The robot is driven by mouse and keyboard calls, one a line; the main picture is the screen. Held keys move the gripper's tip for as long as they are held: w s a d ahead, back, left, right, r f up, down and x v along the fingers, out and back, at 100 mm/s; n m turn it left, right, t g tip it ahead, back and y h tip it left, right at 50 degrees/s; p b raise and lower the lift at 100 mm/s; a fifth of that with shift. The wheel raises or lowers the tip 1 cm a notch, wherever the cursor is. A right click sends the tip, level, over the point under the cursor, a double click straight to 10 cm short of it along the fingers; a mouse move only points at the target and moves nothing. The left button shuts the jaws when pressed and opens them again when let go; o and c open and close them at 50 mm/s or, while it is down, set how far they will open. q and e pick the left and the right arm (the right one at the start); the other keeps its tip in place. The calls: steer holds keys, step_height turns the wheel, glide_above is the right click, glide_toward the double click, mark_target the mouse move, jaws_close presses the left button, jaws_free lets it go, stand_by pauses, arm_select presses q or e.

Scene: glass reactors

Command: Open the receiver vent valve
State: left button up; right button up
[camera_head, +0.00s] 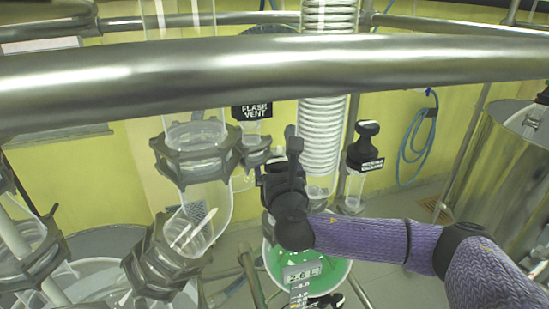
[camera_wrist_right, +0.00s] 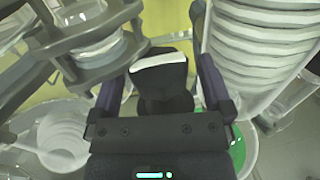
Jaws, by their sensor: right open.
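My right gripper (camera_head: 280,168) is open in front of the glass coil, above the receiver flask. In the right wrist view, the gripper (camera_wrist_right: 157,75) has a black valve knob (camera_wrist_right: 165,97) with a pale top face between its two fingers. Gaps show on both sides of the knob, so the fingers stand around it without visibly closing on it. I cannot read which valve this is; in the head view the gripper hides most of that spot. The receiver flask (camera_head: 337,270) holds green liquid and carries a 2.6 L readout. My left gripper is not in view.
A valve labelled FLASK VENT (camera_head: 256,111) is left of the gripper. Another black-knobbed valve (camera_head: 367,131), its label too small to read, is to the right. The glass coil (camera_head: 322,140) stands close behind. A thick steel rail (camera_head: 250,72) crosses above.

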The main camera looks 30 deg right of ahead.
steer(key=shift+w+d, duration=0.15)
steer(key=shift+w, duration=0.25)
steer(key=shift+w, duration=0.1)
steer(key=c, duration=1.2)
steer(key=shift+o, duration=0.2)
steer(key=shift+n+y, duration=0.3)
steer(key=shift+y, duration=0.2)
steer(key=shift+n+t+y, duration=0.5)
steer(key=shift+n+y, duration=0.1)
steer(key=shift+y, duration=0.3)
steer(key=n+y+b, duration=0.2)
steer(key=y, duration=0.2)
steer(key=shift+f+n, duration=0.15)
steer(key=shift+n, duration=0.15)
steer(key=n+y+b, duration=0.3)
steer(key=y, duration=0.1)
steer(key=shift+b, duration=0.35)
steer(key=shift+r+n+g+y+b, duration=0.2)
steer(key=shift+n+g+y+b, duration=0.4)
steer(key=shift+n+y+b, duration=0.85)
